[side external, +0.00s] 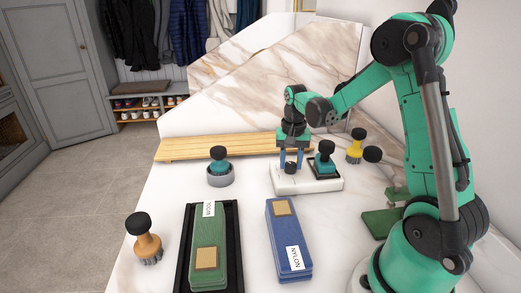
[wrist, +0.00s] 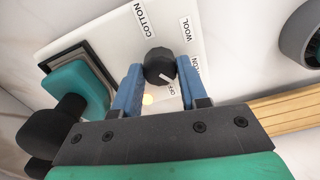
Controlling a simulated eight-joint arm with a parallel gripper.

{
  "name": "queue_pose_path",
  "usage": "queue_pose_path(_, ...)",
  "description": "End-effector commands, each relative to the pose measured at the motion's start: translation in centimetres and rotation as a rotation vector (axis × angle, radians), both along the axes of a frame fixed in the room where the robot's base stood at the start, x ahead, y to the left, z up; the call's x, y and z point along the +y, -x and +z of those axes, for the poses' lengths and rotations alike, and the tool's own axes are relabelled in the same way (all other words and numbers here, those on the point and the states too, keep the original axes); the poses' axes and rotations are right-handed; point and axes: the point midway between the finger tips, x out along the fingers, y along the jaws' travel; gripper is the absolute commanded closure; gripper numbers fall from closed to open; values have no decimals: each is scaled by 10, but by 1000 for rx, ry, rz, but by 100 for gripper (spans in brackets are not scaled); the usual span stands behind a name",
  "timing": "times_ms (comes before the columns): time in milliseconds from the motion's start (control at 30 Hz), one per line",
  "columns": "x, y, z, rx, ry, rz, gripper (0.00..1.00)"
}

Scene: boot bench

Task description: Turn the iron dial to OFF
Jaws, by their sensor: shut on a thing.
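The iron dial (wrist: 158,66) is a round black knob with a white pointer mark on a white base (wrist: 110,45). The labels COTTON, WOOL, NYLON and OFF surround it, NYLON and OFF partly covered by a finger. The pointer mark lies on the knob's lower side, near the OFF and NYLON labels; I cannot tell exactly which it meets. My gripper (wrist: 157,90) points down with its blue fingers shut on either side of the dial. In the side view my gripper (side external: 291,161) is over the base (side external: 310,186), and the dial is mostly hidden.
A teal iron with black handle (side external: 325,158) rests on the base, just right of my gripper. A grey round holder with a teal-and-black tool (side external: 219,165), a wooden slat board (side external: 205,149), green (side external: 208,240) and blue (side external: 284,230) blocks, and brushes stand around.

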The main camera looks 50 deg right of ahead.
Motion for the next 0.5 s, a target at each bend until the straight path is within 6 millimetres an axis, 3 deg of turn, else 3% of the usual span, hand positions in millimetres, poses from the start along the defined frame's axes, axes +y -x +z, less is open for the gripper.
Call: queue_pose_path(500, 0, 0, 0, -1, 0, -444, 100)
